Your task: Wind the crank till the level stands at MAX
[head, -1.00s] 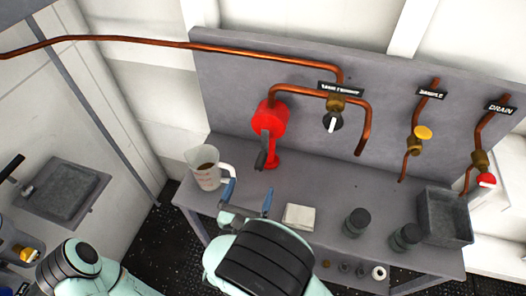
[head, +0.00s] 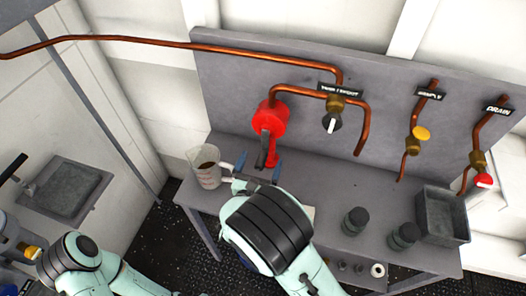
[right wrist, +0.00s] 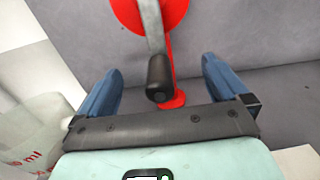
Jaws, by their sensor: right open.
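The red crank pump (head: 270,117) stands at the back of the bench, its metal crank arm hanging down to a black grip (head: 262,155). My right gripper (head: 259,166) is open just in front of the crank. In the right wrist view the grip (right wrist: 160,77) sits between the two blue fingers (right wrist: 162,72), with clear gaps on both sides. A clear measuring jug (head: 205,168) with some brown liquid stands left of the pump. Its red markings are too small to read and I cannot make out MAX.
Two dark jars (head: 355,221) and a grey bin (head: 445,215) stand at the right. The jug is close left of my right gripper.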

